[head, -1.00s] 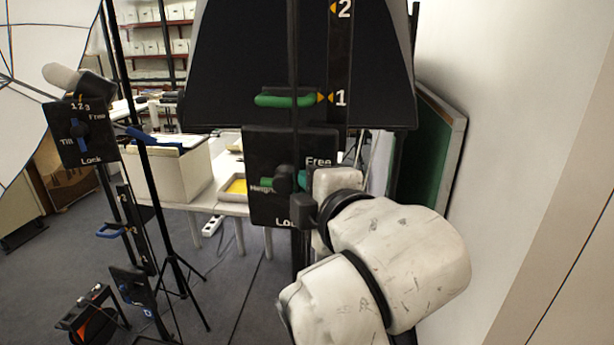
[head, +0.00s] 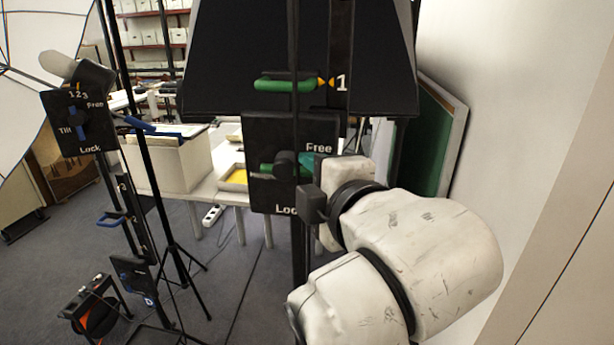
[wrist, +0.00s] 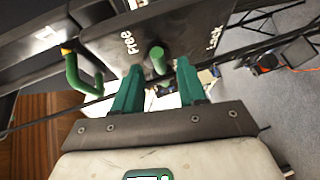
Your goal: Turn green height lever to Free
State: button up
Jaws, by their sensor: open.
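The black height panel (head: 262,135) is marked Free above and Lock below. Its green height lever (head: 268,170) looks about level, between the two marks, with a dark round hub in front. My gripper (head: 308,167) is at the panel's right side, mostly hidden by my wrist. In the wrist view, my gripper (wrist: 160,67) is open, its teal fingers spread. The green lever's end (wrist: 157,56) sits at the gap between the fingertips, with space on both sides. I cannot tell whether either finger touches it. Free is on the left there, Lock on the right.
A second stand with a blue Tilt lever (head: 78,120) is at left. A white wall (head: 500,120) and a green board (head: 440,140) are close on the right.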

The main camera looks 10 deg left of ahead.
jog(key=b+v, duration=0.1)
jog(key=v, duration=0.7)
jog(key=shift+s, duration=0.2)
jog(key=shift+d, duration=0.15)
jog(key=s+d+f+m+g+h, duration=0.15)
jog(key=d+f+m, duration=0.3)
jog(key=f, duration=0.55)
jog(key=s+d+f+m+g+h, duration=0.15)
jog(key=d+f+m, duration=0.35)
jog(key=f, duration=0.5)
jog(key=d+f+m+g+h, duration=0.35)
jog(key=d+f, duration=0.25)
jog(key=f, duration=0.3)
jog(key=s+d+f+m+g, duration=0.2)
jog(key=s+d+f+m, duration=0.1)
jog(key=s+f, duration=0.3)
jog(key=s+d+f+m+g+h, duration=0.1)
jog(key=s+d+f+m+g, duration=0.1)
jog(key=s+d+f+m, duration=0.2)
jog(key=s+d+f+m+g, duration=0.2)
jog(key=s+d+f, duration=0.3)
jog(key=s+f, duration=0.5)
jog(key=s+m, duration=0.1)
jog(key=s, duration=0.1)
jog(key=shift+s+d+m+h, duration=0.3)
jog(key=shift+d+h, duration=0.05)
jog(key=shift+d, duration=0.05)
